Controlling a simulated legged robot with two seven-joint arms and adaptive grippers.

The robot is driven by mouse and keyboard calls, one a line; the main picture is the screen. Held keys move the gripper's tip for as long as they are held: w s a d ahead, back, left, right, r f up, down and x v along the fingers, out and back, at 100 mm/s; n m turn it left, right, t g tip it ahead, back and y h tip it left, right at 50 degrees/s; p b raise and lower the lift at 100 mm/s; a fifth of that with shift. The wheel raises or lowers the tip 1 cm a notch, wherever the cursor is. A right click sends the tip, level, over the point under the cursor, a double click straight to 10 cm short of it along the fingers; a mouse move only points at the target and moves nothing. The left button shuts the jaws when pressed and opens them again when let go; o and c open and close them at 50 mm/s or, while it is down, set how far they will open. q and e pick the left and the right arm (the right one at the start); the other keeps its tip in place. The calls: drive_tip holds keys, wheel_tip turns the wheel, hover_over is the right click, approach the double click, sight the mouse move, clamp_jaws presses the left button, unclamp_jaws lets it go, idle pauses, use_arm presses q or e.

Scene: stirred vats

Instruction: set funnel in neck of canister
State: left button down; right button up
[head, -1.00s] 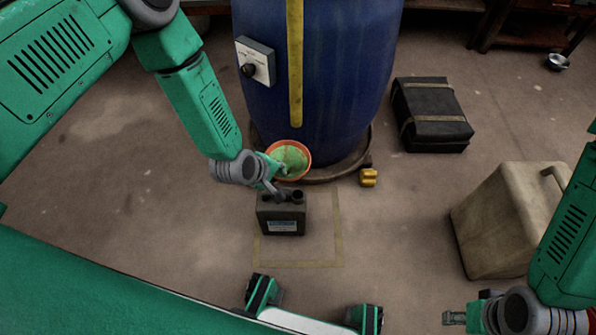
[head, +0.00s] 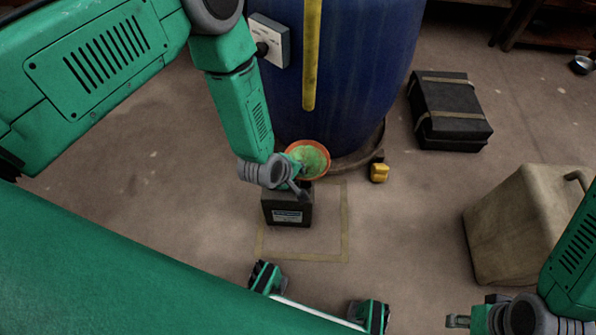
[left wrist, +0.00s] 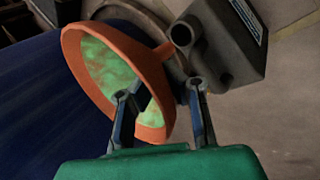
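The orange funnel (head: 318,176) with a green-mottled inside is beside the blue vat; its wide mouth also fills the left of the left wrist view (left wrist: 152,62). My left gripper (head: 298,180) has its fingers (left wrist: 160,95) on either side of the funnel's wall, one inside the mouth and one outside. The dark canister (head: 288,212) with a pale label stands upright on the floor, close below the gripper. In the left wrist view the funnel's spout points toward a round neck of the canister (left wrist: 240,45); I cannot tell whether they touch. My right gripper (head: 458,321) is low at right, away from both.
The blue vat (head: 350,90) stands behind the canister. A yellow block (head: 379,173), a black strapped case (head: 447,112) and a beige jerrycan (head: 510,225) stand to the right. A yellow taped outline (head: 345,225) marks the floor around the canister.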

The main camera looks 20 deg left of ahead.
use_arm(q)
drive_tip(key=shift+d+f+b, duration=0.1)
drive_tip(key=shift+f+b, duration=1.45)
drive_tip(key=shift+f, duration=1.45)
drive_tip(key=shift+f, duration=0.35)
drive_tip(key=c, duration=1.6)
unclamp_jaws()
drive_tip(key=shift+c, duration=0.2)
drive_tip(key=shift+r, duration=0.1)
